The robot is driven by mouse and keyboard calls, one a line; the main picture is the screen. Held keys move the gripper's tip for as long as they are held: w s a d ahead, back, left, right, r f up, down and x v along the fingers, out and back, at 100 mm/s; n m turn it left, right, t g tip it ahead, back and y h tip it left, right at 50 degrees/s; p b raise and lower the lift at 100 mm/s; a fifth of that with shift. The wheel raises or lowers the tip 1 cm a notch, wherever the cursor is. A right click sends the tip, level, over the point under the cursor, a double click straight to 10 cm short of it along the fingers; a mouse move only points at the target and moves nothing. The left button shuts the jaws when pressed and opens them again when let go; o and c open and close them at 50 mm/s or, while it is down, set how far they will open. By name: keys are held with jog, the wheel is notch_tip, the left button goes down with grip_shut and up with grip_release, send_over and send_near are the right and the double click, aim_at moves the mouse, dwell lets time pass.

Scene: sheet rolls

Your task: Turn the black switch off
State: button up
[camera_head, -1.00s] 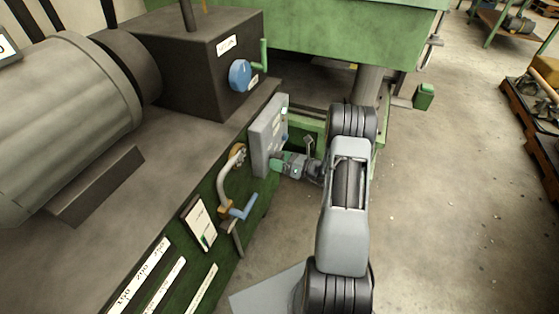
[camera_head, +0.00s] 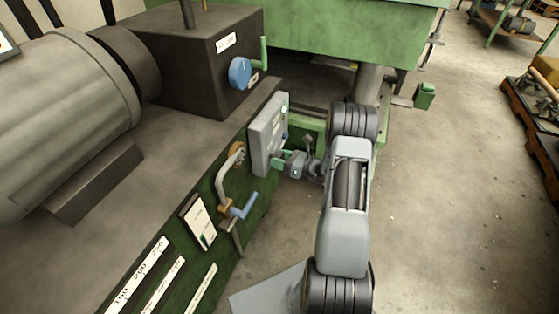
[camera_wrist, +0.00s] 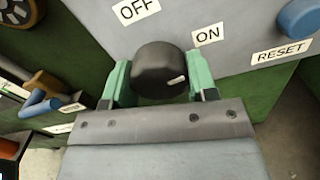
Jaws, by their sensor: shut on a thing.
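The black switch (camera_wrist: 160,66) is a round knob on a grey control panel (camera_wrist: 232,14). A small white mark shows on the lower right of its face. An OFF label (camera_wrist: 136,10) is above it to the left and an ON label (camera_wrist: 208,34) to the right in the wrist view. My gripper (camera_wrist: 159,78) is shut on the switch, one green finger on each side. In the head view the panel (camera_head: 266,135) stands at the bench's right side, and my gripper (camera_head: 280,160) reaches its lower part. The switch is hidden there.
A blue button (camera_wrist: 300,17) with a RESET label (camera_wrist: 282,52) sits right of the switch. A pipe with a blue-handled valve (camera_head: 243,207) is left of my gripper in the head view. Open floor (camera_head: 440,220) lies to the right.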

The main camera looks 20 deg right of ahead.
jog(key=n+b, duration=0.2)
jog(key=n, duration=0.2)
jog(key=shift+f+n, duration=0.15)
jog(key=shift+n, duration=0.15)
jog(key=n+b, duration=0.3)
jog(key=shift+d+n, duration=0.1)
jog(key=shift+n, duration=0.3)
jog(key=n+b, duration=0.4)
jog(key=n, duration=0.1)
jog(key=shift+n+b, duration=1.1)
jog(key=shift+b, duration=0.2)
jog(key=shift+r+n, duration=0.2)
jog(key=shift+n, duration=0.1)
jog(key=o, duration=0.9)
jog(key=shift+w, duration=0.1)
jog(key=p+v, duration=0.3)
jog(key=v, duration=1.1)
jog(key=shift+p, duration=0.3)
